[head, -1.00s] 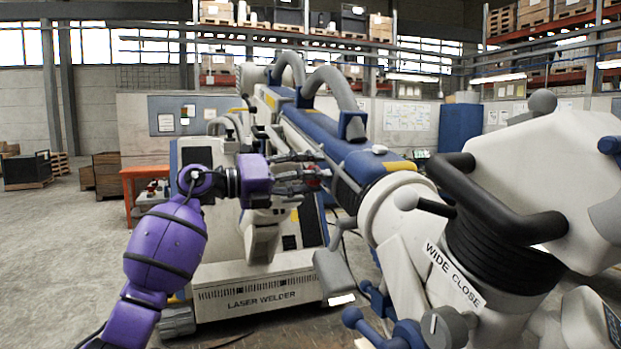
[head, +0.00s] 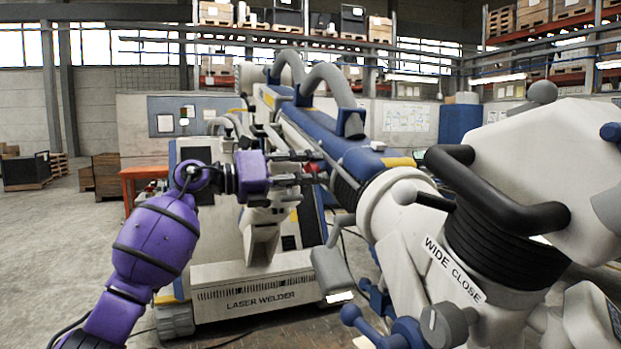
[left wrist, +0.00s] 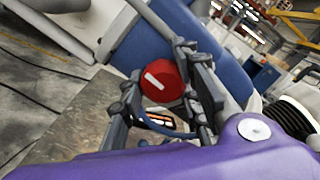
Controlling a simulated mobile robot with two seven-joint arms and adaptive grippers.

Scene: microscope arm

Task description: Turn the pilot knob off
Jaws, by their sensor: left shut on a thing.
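The pilot knob (left wrist: 162,81) is a round red knob with a white line on its face. In the left wrist view it sits between my two dark fingers, and its white line slants from upper left to lower right. In the head view only a small red part of the knob (head: 312,167) shows by the fingertips, against the blue and white machine arm. My left gripper (head: 312,167) reaches in from the left and is shut on the knob; its fingers also flank it in the left wrist view (left wrist: 168,85). My right gripper is not in view.
The large machine arm (head: 372,160) slants across the middle. A black handle (head: 500,200) and a "WIDE CLOSE" label (head: 453,270) are at right. The laser welder base (head: 258,292) stands below my gripper. Open floor lies at left.

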